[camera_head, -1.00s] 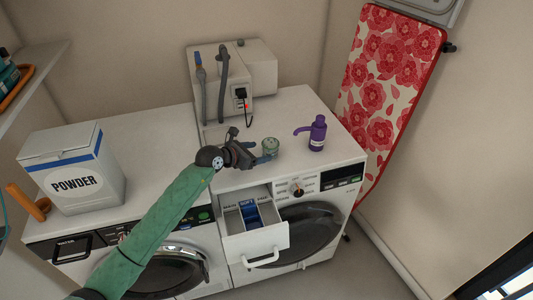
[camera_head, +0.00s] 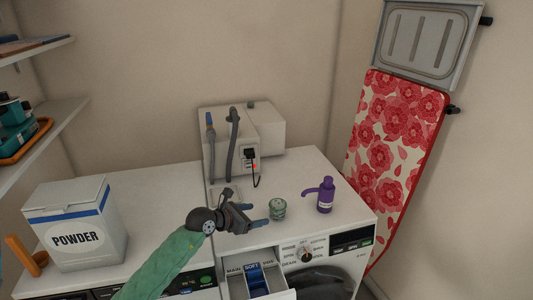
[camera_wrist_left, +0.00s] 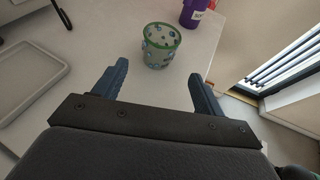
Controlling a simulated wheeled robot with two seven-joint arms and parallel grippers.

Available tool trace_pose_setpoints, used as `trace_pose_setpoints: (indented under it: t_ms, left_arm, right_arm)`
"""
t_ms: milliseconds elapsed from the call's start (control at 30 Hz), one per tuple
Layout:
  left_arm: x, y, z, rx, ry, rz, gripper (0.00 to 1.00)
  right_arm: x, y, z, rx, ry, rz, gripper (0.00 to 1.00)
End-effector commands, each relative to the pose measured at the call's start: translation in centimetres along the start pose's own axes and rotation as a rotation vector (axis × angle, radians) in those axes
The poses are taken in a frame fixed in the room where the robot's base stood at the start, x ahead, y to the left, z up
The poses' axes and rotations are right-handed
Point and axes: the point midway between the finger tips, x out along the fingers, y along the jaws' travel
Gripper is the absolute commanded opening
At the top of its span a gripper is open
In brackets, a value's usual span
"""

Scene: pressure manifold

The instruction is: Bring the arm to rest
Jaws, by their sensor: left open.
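My left gripper (camera_head: 262,214) is above the front part of the washer tops, with my green-sleeved arm coming up from below. Its jaws are open and empty. In the left wrist view the two dark blue fingers (camera_wrist_left: 158,88) stand wide apart. A small patterned cup with a green rim (camera_head: 278,209) stands upright on the right machine's top, just beyond the fingertips and apart from them. It also shows in the left wrist view (camera_wrist_left: 160,46). My right gripper is in neither view.
A purple pump bottle (camera_head: 325,196) stands right of the cup. The detergent drawer (camera_head: 283,294) is pulled out below the gripper. A white box with hoses and a plug (camera_head: 243,139) stands at the back. A POWDER box (camera_head: 78,226) stands at left. A red floral ironing board (camera_head: 400,150) leans at right.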

Motion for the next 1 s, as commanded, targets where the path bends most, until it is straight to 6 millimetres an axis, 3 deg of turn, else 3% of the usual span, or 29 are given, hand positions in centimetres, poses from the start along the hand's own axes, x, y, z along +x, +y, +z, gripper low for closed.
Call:
trace_pose_setpoints:
  t_ms: [133, 267, 433, 567, 667, 767, 1000]
  left_arm:
    - [-0.3, -2.1, 1.1, -0.098, -0.110, -0.038, 0.71]
    - [-2.0, -4.9, 3.5, -0.303, -0.323, -0.091, 0.71]
    - [-6.2, -6.3, 6.2, -0.662, -0.633, -0.121, 0.71]
    - [-10.0, -5.5, 6.2, -0.963, -0.844, -0.100, 0.71]
    - [-12.9, -4.3, 5.0, -1.204, -0.988, -0.058, 0.71]
    - [-15.6, -3.2, 2.5, -1.451, -1.112, 0.008, 0.71]
    - [-20.7, -2.8, -7.2, -2.044, -1.314, 0.275, 0.71]
  right_arm:
    - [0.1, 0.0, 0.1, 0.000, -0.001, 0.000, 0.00]
    - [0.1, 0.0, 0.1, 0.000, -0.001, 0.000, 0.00]
    - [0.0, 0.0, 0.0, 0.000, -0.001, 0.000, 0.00]
    - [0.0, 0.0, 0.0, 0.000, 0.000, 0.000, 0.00]
    - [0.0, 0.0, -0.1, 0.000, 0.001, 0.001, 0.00]
    - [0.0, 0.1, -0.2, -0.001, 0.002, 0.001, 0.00]
    - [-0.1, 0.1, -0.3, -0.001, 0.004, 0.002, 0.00]
